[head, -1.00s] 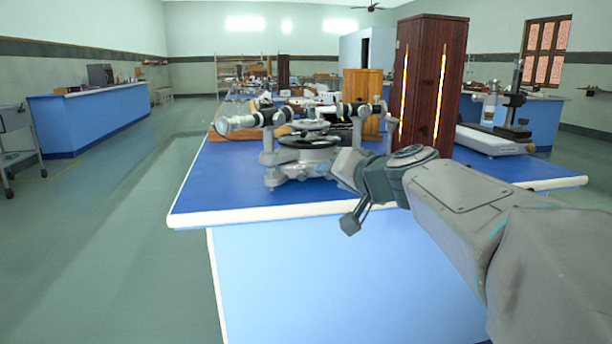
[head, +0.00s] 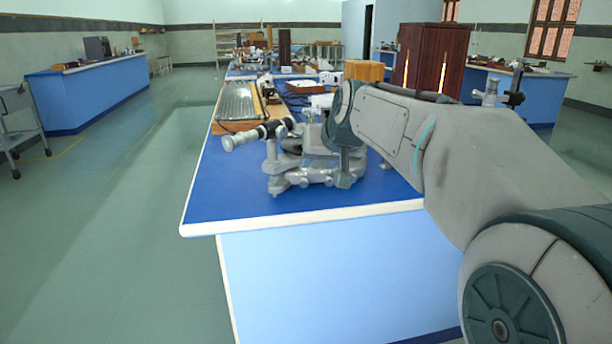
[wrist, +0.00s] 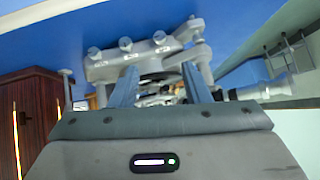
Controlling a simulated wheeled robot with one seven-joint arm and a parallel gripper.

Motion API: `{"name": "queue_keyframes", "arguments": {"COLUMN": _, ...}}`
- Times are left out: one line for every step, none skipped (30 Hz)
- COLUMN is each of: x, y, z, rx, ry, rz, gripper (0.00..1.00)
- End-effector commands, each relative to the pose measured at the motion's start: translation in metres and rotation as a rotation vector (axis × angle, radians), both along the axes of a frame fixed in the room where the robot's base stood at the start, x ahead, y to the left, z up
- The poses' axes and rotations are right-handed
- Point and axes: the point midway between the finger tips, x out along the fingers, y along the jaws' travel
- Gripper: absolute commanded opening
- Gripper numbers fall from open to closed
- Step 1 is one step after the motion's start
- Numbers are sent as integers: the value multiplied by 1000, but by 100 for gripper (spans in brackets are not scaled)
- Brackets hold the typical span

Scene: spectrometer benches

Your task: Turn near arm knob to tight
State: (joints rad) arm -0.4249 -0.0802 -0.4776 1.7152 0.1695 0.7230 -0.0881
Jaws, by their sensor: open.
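The grey spectrometer (head: 290,172) stands on the near end of the blue bench. Its telescope tube (head: 245,136) points left, and my arm hides its right side. In the wrist view, which is tilted and upside down, the spectrometer (wrist: 105,72) is just beyond my gripper (wrist: 160,69). The two fingers are apart, with part of the spectrometer seen between them. Several small round grey knobs (wrist: 125,44) show along its base edge. I cannot tell which is the near arm knob, or whether a finger touches anything. In the head view my gripper is hidden behind my arm.
The blue bench top (head: 225,190) has a white edge and is clear left of the spectrometer. A ribbed panel on a wooden board (head: 238,102) lies behind it. A dark wooden cabinet (head: 430,60) stands at the back right. Open floor (head: 120,220) lies left.

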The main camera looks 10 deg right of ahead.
Motion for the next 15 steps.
{"name": "queue_keyframes", "arguments": {"x": 5, "y": 1, "z": -8, "rx": -1, "ry": 2, "rz": 0, "gripper": 43}}
{"name": "queue_keyframes", "arguments": {"x": 8, "y": 1, "z": -12, "rx": -2, "ry": 2, "rz": 0, "gripper": 43}}
{"name": "queue_keyframes", "arguments": {"x": 13, "y": 2, "z": -18, "rx": -2, "ry": 2, "rz": 0, "gripper": 43}}
{"name": "queue_keyframes", "arguments": {"x": 17, "y": 2, "z": -22, "rx": -1, "ry": 3, "rz": -1, "gripper": 43}}
{"name": "queue_keyframes", "arguments": {"x": 22, "y": 3, "z": -27, "rx": -1, "ry": 3, "rz": -1, "gripper": 43}}
{"name": "queue_keyframes", "arguments": {"x": 28, "y": 4, "z": -33, "rx": -1, "ry": 3, "rz": 0, "gripper": 43}}
{"name": "queue_keyframes", "arguments": {"x": 32, "y": 5, "z": -37, "rx": -2, "ry": 3, "rz": 0, "gripper": 43}}
{"name": "queue_keyframes", "arguments": {"x": 36, "y": 5, "z": -41, "rx": -1, "ry": 2, "rz": -1, "gripper": 43}}
{"name": "queue_keyframes", "arguments": {"x": 42, "y": 6, "z": -47, "rx": -2, "ry": 2, "rz": 0, "gripper": 43}}
{"name": "queue_keyframes", "arguments": {"x": 46, "y": 7, "z": -51, "rx": -1, "ry": 2, "rz": -1, "gripper": 43}}
{"name": "queue_keyframes", "arguments": {"x": 51, "y": 7, "z": -56, "rx": -1, "ry": 2, "rz": -1, "gripper": 43}}
{"name": "queue_keyframes", "arguments": {"x": 56, "y": 8, "z": -61, "rx": -2, "ry": 1, "rz": -1, "gripper": 43}}
{"name": "queue_keyframes", "arguments": {"x": 60, "y": 9, "z": -64, "rx": -1, "ry": 1, "rz": -1, "gripper": 43}}
{"name": "queue_keyframes", "arguments": {"x": 64, "y": 9, "z": -68, "rx": -1, "ry": 0, "rz": -1, "gripper": 43}}
{"name": "queue_keyframes", "arguments": {"x": 69, "y": 9, "z": -72, "rx": -1, "ry": 0, "rz": -1, "gripper": 43}}
